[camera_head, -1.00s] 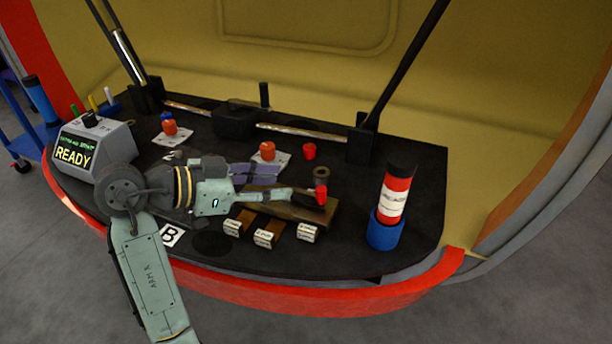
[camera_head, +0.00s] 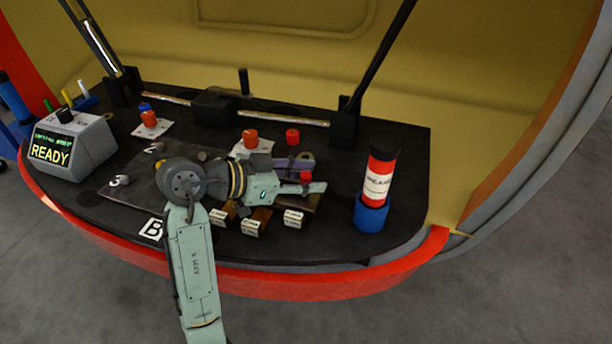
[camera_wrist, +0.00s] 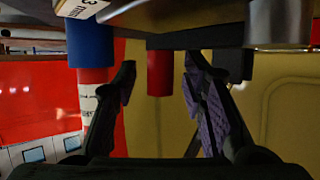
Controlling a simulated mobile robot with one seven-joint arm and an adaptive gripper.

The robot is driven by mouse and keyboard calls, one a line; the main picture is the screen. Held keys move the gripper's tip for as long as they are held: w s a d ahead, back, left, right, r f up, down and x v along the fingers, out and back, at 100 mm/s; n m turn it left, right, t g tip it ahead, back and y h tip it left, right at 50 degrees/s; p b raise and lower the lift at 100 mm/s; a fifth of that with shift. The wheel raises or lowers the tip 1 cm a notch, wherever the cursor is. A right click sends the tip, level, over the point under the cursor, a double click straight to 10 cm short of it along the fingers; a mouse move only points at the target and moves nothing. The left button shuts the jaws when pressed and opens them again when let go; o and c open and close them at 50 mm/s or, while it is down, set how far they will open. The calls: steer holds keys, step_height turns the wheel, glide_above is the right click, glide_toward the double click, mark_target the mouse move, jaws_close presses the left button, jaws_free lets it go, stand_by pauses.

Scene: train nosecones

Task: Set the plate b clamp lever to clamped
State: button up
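A red knob (camera_head: 306,177), which I take to be the plate b clamp lever's handle, stands at the right end of the dark plate area, behind the small white-labelled blocks. My gripper (camera_head: 318,174) reaches in from the left, with its fingers on either side of this knob. In the wrist view a red cylinder (camera_wrist: 160,73) hangs between the spread fingertips (camera_wrist: 160,68), with gaps visible on both sides. The gripper is open. The lever's arm is mostly hidden by the fingers, so its setting cannot be told. A white "B" label (camera_head: 152,228) lies at the front left.
A red tube in a blue holder (camera_head: 371,212) stands right of my gripper; it also shows in the wrist view (camera_wrist: 93,100). Small labelled blocks (camera_head: 252,227) lie in front. Red knobs (camera_head: 250,139) stand behind. A "READY" display box (camera_head: 70,145) is at left.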

steer(key=shift+c, duration=0.4)
jaws_close()
stand_by(0.5)
